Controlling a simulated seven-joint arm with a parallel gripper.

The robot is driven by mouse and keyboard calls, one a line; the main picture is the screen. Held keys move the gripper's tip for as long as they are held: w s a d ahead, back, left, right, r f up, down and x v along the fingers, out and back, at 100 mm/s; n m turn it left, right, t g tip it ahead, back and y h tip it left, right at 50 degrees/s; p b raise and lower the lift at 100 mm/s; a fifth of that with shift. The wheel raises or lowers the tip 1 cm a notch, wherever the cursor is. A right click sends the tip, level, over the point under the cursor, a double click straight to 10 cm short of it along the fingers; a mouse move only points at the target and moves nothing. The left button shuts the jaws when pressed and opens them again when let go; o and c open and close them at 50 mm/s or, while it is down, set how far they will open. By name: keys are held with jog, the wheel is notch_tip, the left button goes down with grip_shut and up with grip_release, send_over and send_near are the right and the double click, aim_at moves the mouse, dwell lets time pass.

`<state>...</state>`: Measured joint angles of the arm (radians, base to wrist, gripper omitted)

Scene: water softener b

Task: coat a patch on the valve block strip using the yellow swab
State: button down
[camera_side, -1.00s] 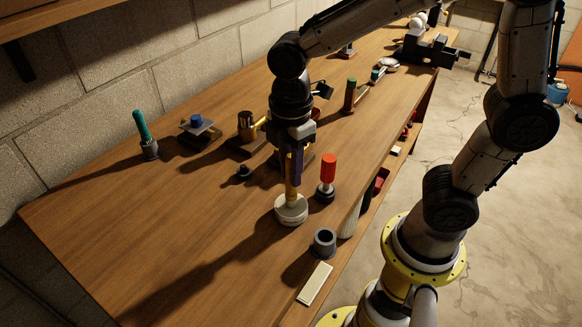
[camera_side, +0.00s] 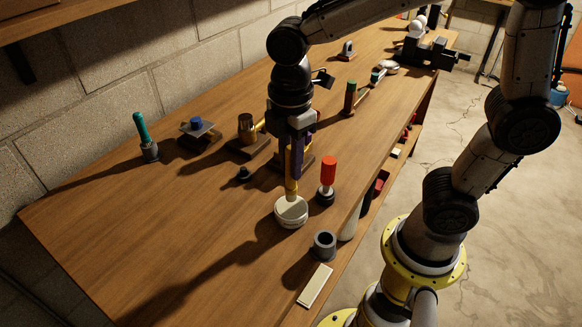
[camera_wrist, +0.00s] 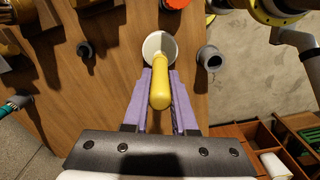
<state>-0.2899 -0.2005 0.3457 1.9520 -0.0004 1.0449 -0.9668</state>
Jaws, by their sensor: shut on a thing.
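My gripper (camera_side: 295,176) points down and is shut on the yellow swab (camera_side: 291,188). The swab is upright, with its lower end at the mouth of a round white pot (camera_side: 291,217); the tip is hard to make out. In the wrist view, the swab's yellow handle (camera_wrist: 160,92) sits between my purple fingers, with the white pot (camera_wrist: 158,42) beyond it. A cream strip (camera_side: 315,285) lies flat near the bench's front edge. I cannot tell for certain whether it is the valve block strip.
A red-handled tool (camera_side: 328,172) stands close right of the pot. A grey hollow cylinder (camera_side: 324,244) stands between pot and cream strip. Behind are a small dark knob (camera_side: 244,173), a brass piece on a block (camera_side: 246,128) and a teal-handled tool (camera_side: 141,128). The bench's left front is clear.

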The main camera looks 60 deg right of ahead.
jog(key=shift+r, duration=2.2)
jog(key=shift+d+f, duration=0.15)
jog(key=shift+d, duration=0.05)
jog(key=w+d+f+m, duration=0.4)
jog(key=w+m, duration=0.5)
jog(key=w+d+f+m, duration=0.4)
jog(key=w+m, duration=0.5)
jog(key=s+d+r+g, duration=0.3)
jog(key=s+r+g, duration=0.1)
jog(key=s+r, duration=0.55)
jog(key=shift+n, duration=0.4)
jog(key=shift+w+d+f, duration=0.1)
jog(key=shift+w+f, duration=0.05)
jog(key=shift+f, duration=1.1)
jog(key=shift+w+d+f, duration=0.1)
jog(key=shift+f, duration=1.1)
jog(key=shift+f, duration=0.85)
